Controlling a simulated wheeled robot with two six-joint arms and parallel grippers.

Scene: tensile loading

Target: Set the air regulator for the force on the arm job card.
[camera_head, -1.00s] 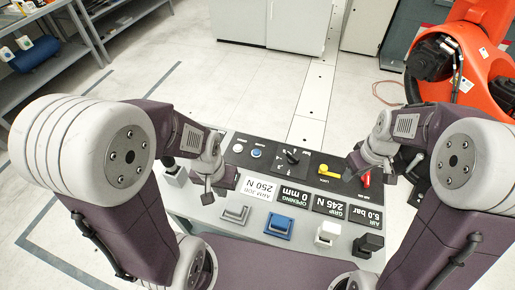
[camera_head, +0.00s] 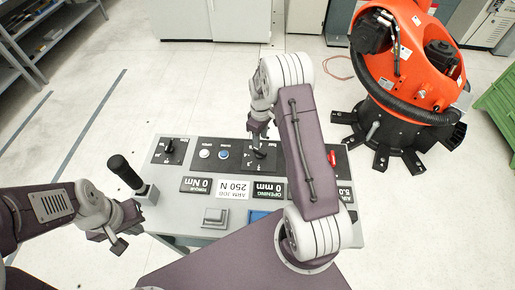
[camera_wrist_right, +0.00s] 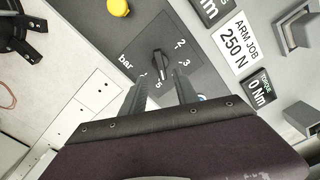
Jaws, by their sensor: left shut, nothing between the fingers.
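The air regulator is a black knob (camera_wrist_right: 160,65) on a dark panel marked "bar" with numbers around it; in the head view the knob (camera_head: 261,153) is right below my right gripper (camera_head: 259,132). In the right wrist view, my right gripper's (camera_wrist_right: 160,85) two fingers are apart, one on each side of the knob; contact cannot be told. The white arm job card (camera_head: 234,188) reads 250 N and also shows in the wrist view (camera_wrist_right: 237,40). The AIR display (camera_head: 346,194) shows 5.0, partly hidden by my right arm. My left gripper (camera_head: 120,246) is shut and empty at the desk's left.
A black-handled lever (camera_head: 125,172) stands near my left gripper. Displays show torque 0 Nm (camera_head: 196,185) and opening 0 mm (camera_head: 268,189). The grip display is hidden behind my right arm. A yellow knob (camera_wrist_right: 118,7) lies beside the regulator. An orange robot (camera_head: 410,60) stands behind right.

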